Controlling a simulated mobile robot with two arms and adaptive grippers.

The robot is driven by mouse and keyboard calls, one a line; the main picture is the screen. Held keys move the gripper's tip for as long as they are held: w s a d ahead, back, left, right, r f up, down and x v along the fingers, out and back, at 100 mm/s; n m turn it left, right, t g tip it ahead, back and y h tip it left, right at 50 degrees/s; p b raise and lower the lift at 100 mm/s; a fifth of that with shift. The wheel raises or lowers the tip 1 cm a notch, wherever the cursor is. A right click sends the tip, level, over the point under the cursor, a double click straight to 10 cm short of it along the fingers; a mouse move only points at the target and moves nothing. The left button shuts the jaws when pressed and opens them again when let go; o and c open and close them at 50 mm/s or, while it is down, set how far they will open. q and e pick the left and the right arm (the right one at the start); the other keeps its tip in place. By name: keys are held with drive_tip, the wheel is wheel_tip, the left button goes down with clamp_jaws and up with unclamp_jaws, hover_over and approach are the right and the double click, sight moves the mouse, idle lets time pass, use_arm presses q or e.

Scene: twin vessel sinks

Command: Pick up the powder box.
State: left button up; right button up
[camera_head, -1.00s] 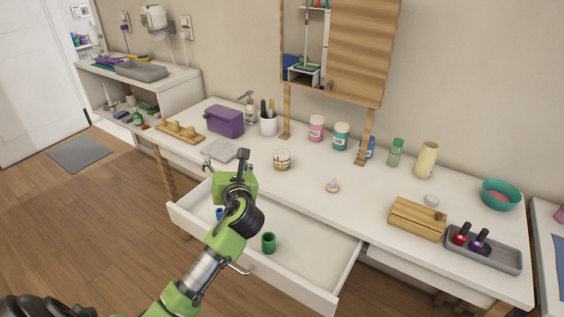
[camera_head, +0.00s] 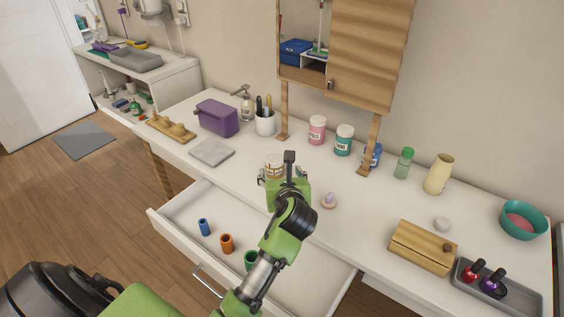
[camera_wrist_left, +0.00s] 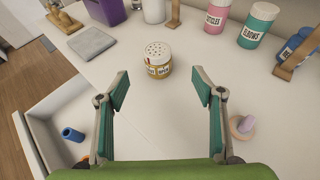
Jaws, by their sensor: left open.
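The likely powder box (camera_head: 273,164) is a small round jar with a white lid dotted with holes and a gold band. It stands upright on the white counter, its lower part hidden behind my gripper in the head view. In the left wrist view the jar (camera_wrist_left: 158,60) shows whole, just beyond the fingertips and roughly centred between them. My left gripper (camera_head: 284,178) is open and empty, near the jar on its front side. In the left wrist view its two green-padded fingers (camera_wrist_left: 161,88) are spread wide, not touching the jar. My right gripper is not in view.
An open drawer (camera_head: 181,239) with blue, orange and green cups lies below the counter edge. A small ring holder (camera_head: 329,202) stands right of the gripper. A grey slab (camera_head: 212,152), purple box (camera_head: 217,118) and brush cup (camera_head: 265,123) stand left; pink (camera_head: 317,129) and teal (camera_head: 343,140) jars stand behind.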

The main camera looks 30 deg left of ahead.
sight(275, 163)
use_arm(q)
drive_tip(key=x, duration=0.7)
drive_tip(key=shift+w+a+f+b, duration=0.1)
drive_tip(key=shift+w+a+b, duration=0.05)
drive_tip(key=shift+a+b, duration=0.2)
drive_tip(key=shift+w+a+f, duration=0.15)
drive_tip(key=shift+w+a, duration=0.1)
drive_tip(key=x, duration=0.4)
drive_tip(key=shift+w+a+f, duration=0.15)
drive_tip(key=shift+f, duration=0.15)
drive_tip(key=shift+c, duration=0.7)
drive_tip(key=c, duration=1.1)
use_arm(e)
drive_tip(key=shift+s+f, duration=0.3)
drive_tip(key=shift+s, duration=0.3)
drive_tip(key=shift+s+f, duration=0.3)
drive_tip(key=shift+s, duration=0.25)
